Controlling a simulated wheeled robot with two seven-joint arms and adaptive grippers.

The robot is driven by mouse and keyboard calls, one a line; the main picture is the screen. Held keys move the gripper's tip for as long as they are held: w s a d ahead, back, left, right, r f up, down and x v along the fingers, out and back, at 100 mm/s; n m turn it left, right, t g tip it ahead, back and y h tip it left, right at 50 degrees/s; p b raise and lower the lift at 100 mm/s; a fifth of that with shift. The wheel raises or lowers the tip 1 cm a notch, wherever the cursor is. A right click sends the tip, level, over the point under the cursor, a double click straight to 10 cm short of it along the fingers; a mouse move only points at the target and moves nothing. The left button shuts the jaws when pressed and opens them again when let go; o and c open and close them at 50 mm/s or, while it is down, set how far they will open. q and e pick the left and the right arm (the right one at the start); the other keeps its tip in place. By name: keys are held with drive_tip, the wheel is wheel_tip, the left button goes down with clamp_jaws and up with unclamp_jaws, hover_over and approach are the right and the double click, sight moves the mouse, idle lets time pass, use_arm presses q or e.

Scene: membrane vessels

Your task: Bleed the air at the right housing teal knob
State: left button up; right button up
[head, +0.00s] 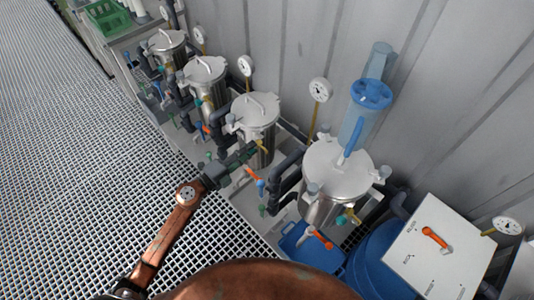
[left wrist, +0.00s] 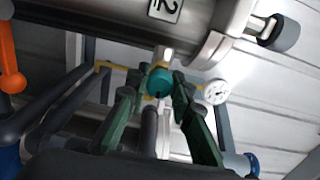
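My left gripper (head: 247,154) reaches in from the left to the lower front of a steel vessel (head: 256,117), third from the left in the head view. In the left wrist view, its green fingers (left wrist: 158,88) are open, one on each side of a round teal knob (left wrist: 160,81). The knob sits just below the vessel's steel body (left wrist: 140,22), at about the fingertips. I cannot tell whether the fingers touch it. In the head view this knob is hidden by the gripper. My right gripper is not in view.
A larger steel vessel (head: 338,172) with a blue-topped clear filter (head: 367,105) stands to the right. Dark pipes (head: 284,180) and an orange lever (head: 252,174) are close to the gripper. A white control box (head: 440,255) is at lower right. The grating floor (head: 90,170) is clear.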

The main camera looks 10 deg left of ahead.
use_arm(q)
clamp_jaws()
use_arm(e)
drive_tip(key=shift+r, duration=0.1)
